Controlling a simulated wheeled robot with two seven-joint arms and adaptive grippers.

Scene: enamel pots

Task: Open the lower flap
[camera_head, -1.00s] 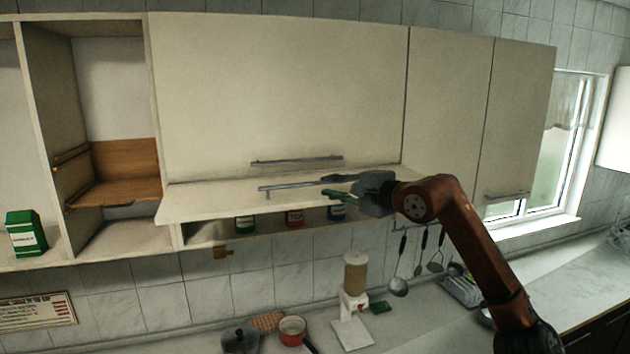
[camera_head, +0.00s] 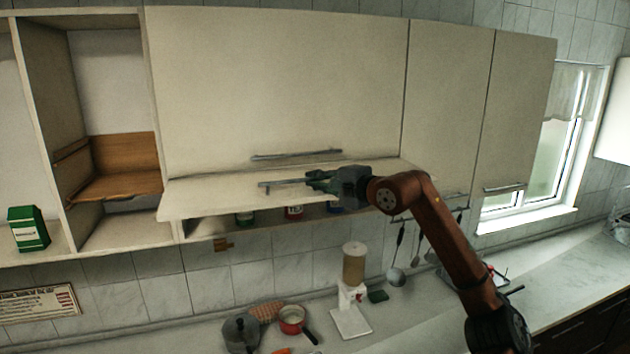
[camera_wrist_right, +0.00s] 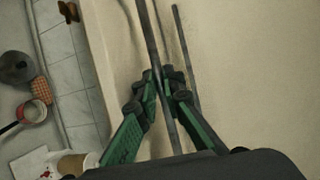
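The lower flap (camera_head: 215,201) is a cream panel under the large upper door. It stands tilted outward, with the shelf space showing beneath it. Its grey bar handle (camera_head: 285,183) lies along its face. My right gripper (camera_head: 312,181) is at the right part of this handle. In the right wrist view, the bar (camera_wrist_right: 152,45) runs between the green fingers (camera_wrist_right: 161,84), which are closed in on both sides of it. My left gripper is in neither view.
The large upper door (camera_head: 280,90) with its own handle (camera_head: 297,155) is shut just above. A green box (camera_head: 28,229) stands on the left open shelf. Jars (camera_head: 293,212) show below the flap.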

